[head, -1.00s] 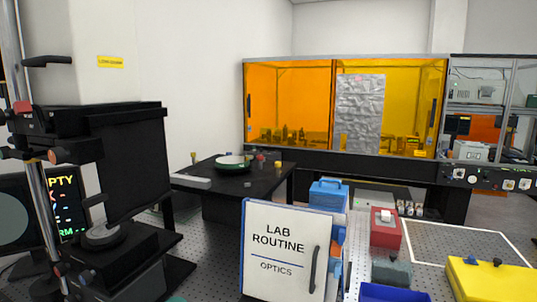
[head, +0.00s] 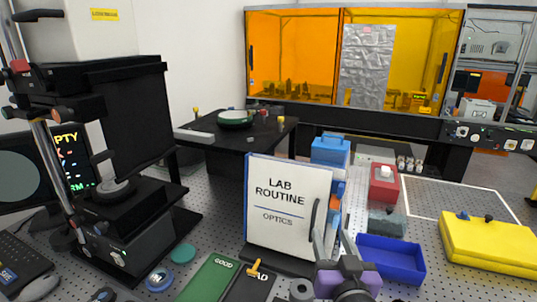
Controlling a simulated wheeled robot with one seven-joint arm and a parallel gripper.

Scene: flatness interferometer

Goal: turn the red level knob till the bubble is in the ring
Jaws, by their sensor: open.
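A small red knob (head: 264,113) stands at the back of the black table (head: 225,146), near a round green-rimmed dish (head: 235,118). Another red knob (head: 20,66) sits on the upright post of the instrument at the left. I cannot tell from the picture which one is the level knob. No bubble or ring can be made out at this size. My gripper (head: 334,238), with a purple body, is open and empty at the bottom centre, in front of the white binder and well apart from both red knobs.
The white LAB ROUTINE binder (head: 287,205) stands upright between my gripper and the black table. A blue tray (head: 391,258), a red box (head: 384,184) and a yellow case (head: 490,245) lie to the right. Green and black GOOD and BAD mats (head: 208,279) lie at front left.

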